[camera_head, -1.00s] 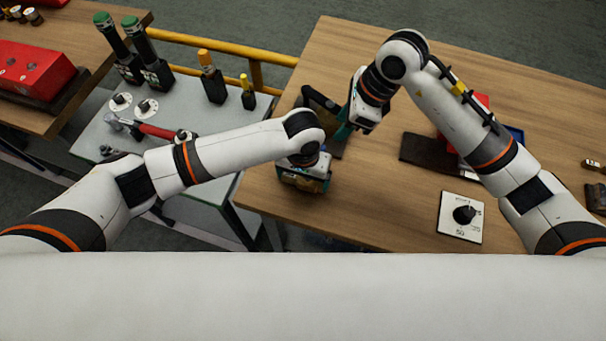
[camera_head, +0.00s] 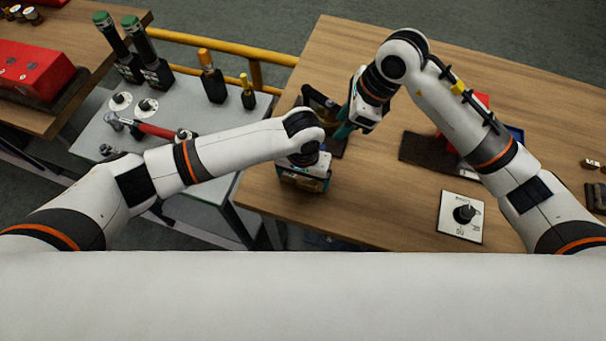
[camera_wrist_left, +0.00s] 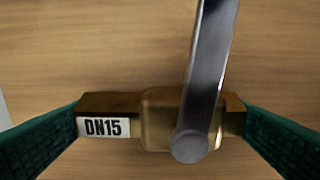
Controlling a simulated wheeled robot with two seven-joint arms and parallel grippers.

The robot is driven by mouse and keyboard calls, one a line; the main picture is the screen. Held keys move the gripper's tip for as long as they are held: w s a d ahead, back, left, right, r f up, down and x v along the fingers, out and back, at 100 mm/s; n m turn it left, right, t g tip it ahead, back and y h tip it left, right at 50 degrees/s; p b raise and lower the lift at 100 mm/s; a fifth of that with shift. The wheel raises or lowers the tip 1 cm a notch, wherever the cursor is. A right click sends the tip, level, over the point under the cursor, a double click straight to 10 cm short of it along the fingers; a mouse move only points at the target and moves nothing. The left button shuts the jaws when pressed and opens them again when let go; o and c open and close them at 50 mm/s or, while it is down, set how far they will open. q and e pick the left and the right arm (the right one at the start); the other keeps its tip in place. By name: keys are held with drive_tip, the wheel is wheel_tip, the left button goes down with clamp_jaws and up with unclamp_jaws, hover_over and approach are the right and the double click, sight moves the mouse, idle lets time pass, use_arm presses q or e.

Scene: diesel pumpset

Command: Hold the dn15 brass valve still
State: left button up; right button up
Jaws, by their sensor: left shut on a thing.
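The DN15 brass valve (camera_wrist_left: 165,118) shows in the left wrist view, with a white label reading DN15 on its left end. A grey metal lever (camera_wrist_left: 208,75) runs from its middle towards the top of that view. My left gripper (camera_wrist_left: 160,128) has its teal fingers against the two ends of the valve and is shut on it.
The wooden table (camera_head: 390,215) has free room in its middle. A white plate with a black knob (camera_head: 461,217) lies to the right. A grey side table (camera_head: 190,110) holds a red-handled hammer (camera_head: 152,130) and several tools. A red block (camera_head: 30,68) sits far left.

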drive_tip(key=shift+o, duration=0.3)
drive_tip(key=s+r+n+g+y, duration=0.1)
drive_tip(key=s+r+n, duration=0.6)
drive_tip(key=n, duration=1.1)
drive_tip(key=s+d+f+m+g+y, duration=0.2)
drive_tip(key=s+f+m+g+y, duration=0.25)
drive_tip(key=s+f+g, duration=0.95)
drive_tip(key=w+f+m+t+y, duration=0.1)
drive_tip(key=w+m+t+y, duration=0.1)
drive_tip(key=w+t, duration=0.1)
drive_tip(key=w+f+m+t+y, duration=0.1)
drive_tip(key=w+m+t+y, duration=0.1)
drive_tip(key=w+t, duration=0.1)
drive_tip(key=w+f+m+t+y, duration=0.1)
drive_tip(key=w+m+t+y, duration=0.1)
drive_tip(key=w+m+t, duration=0.1)
drive_tip(key=shift+a+t, duration=0.15)
drive_tip(key=shift+t, duration=0.15)
drive_tip(key=w+d+m+t, duration=0.2)
drive_tip(key=w+t, duration=0.1)
drive_tip(key=w+d+m+t+y, duration=0.1)
drive_tip(key=w+m+t, duration=0.2)
drive_tip(key=w+d+m+t+y, duration=0.1)
drive_tip(key=w+d+m+t, duration=0.1)
drive_tip(key=w, duration=0.2)
drive_tip(key=shift+w+d+f+t, duration=0.1)
drive_tip(key=shift+d+f+t, duration=0.2)
drive_tip(key=shift+f+t, duration=0.1)
drive_tip(key=x, duration=1.1)
drive_tip(key=shift+a, duration=0.3)
